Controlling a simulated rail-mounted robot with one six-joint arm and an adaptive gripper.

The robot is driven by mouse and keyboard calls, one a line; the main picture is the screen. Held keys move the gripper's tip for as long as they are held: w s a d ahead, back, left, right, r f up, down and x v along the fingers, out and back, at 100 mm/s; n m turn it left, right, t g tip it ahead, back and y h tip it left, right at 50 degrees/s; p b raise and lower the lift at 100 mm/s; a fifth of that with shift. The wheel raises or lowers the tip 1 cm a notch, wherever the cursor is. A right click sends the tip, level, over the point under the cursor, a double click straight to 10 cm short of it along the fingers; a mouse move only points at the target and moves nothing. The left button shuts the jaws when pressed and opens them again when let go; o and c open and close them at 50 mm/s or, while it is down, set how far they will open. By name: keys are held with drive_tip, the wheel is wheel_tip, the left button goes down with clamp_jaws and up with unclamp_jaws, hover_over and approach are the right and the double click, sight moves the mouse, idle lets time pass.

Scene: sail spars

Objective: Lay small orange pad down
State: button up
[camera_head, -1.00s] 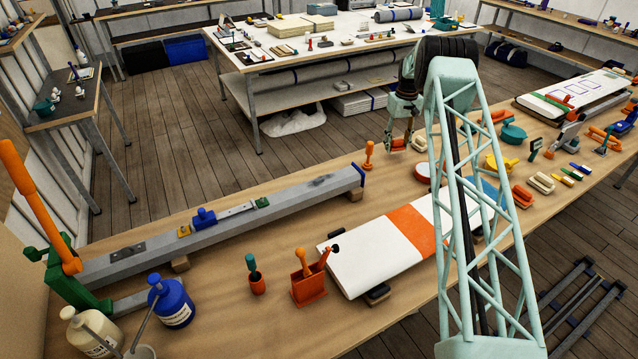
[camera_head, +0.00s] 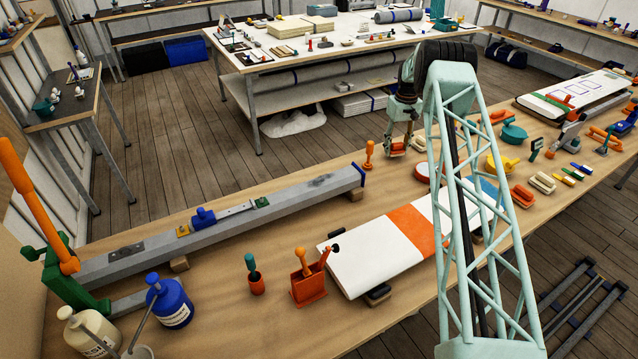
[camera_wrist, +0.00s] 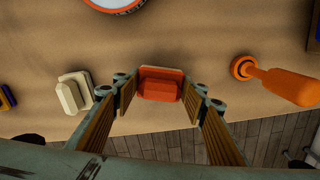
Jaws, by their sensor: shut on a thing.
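The small orange pad (camera_wrist: 160,84) shows in the wrist view between the two fingertips. It has an orange block-shaped grip on a flat base. My gripper (camera_wrist: 161,86) is shut on it, one finger on each side. In the head view my gripper (camera_head: 396,148) is low over the far edge of the bench, with the orange pad (camera_head: 394,151) at its tips, close to or on the wood. I cannot tell whether the pad touches the bench. Part of the pad is hidden by the fingers in the head view.
An orange-handled tool (camera_wrist: 288,84) stands to the right of the gripper in the wrist view, and a cream pad (camera_wrist: 75,92) lies to the left. A round white-and-orange tin (camera_wrist: 115,3) is beyond. The bench edge is close by. A striped white panel (camera_head: 375,255) lies nearer.

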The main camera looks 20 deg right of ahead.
drive_tip(key=shift+f+b, duration=0.55)
drive_tip(key=shift+f, duration=0.45)
drive_tip(key=o, duration=1)
drive_tip(key=shift+c, duration=0.2)
drive_tip(key=shift+r, duration=0.1)
drive_tip(key=shift+r, duration=5.95)
drive_tip(key=shift+r, duration=0.1)
